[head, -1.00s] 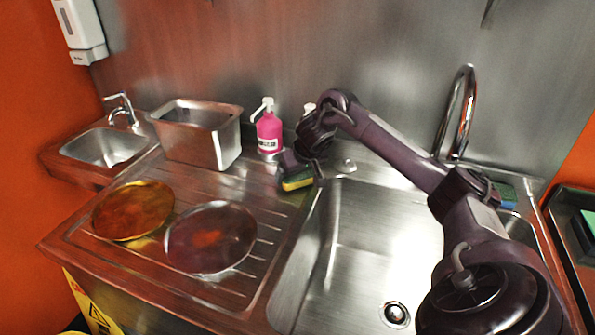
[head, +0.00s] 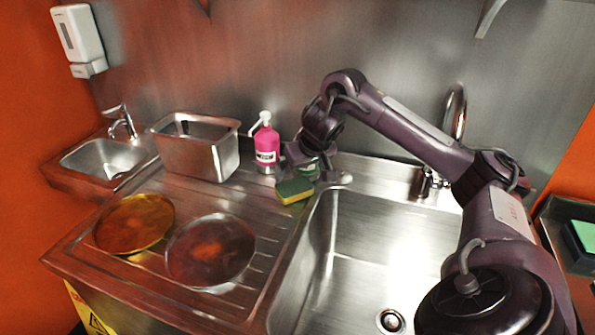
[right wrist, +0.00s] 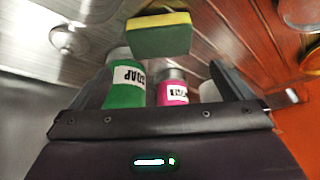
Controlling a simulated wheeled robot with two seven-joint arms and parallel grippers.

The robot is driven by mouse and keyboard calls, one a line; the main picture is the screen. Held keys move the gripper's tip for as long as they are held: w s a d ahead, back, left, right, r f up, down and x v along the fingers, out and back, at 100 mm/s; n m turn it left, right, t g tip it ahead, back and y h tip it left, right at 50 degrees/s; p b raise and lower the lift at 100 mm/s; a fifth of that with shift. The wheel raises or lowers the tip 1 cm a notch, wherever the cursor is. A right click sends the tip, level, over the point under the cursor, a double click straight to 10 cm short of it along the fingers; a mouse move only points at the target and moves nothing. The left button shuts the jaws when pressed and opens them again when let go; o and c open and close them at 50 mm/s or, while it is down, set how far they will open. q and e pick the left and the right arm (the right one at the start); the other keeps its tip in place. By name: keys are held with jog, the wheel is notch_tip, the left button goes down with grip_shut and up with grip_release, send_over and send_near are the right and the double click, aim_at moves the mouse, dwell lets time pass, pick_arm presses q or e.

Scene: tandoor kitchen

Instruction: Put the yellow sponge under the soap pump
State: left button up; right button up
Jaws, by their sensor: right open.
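The sponge (head: 295,190), yellow with a green scouring side, lies on the steel drainboard by the sink's left edge. It also shows in the right wrist view (right wrist: 160,35), beyond the fingertips and apart from them. The pink soap pump (head: 266,148) stands upright behind it to the left. A green soap bottle (right wrist: 125,82) shows beside the pink one in the right wrist view; in the head view my arm mostly hides it. My right gripper (head: 303,160) is open behind the sponge, close to both bottles. My left gripper is out of view.
A steel container (head: 197,155) stands left of the pink pump. Two round plates, one golden (head: 135,222) and one dark (head: 210,250), lie on the drainboard. The sink basin (head: 375,255) is empty. The tap (head: 455,115) rises behind my right arm.

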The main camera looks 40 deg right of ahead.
jog(key=shift+p+v, duration=0.4)
jog(key=shift+v, duration=0.95)
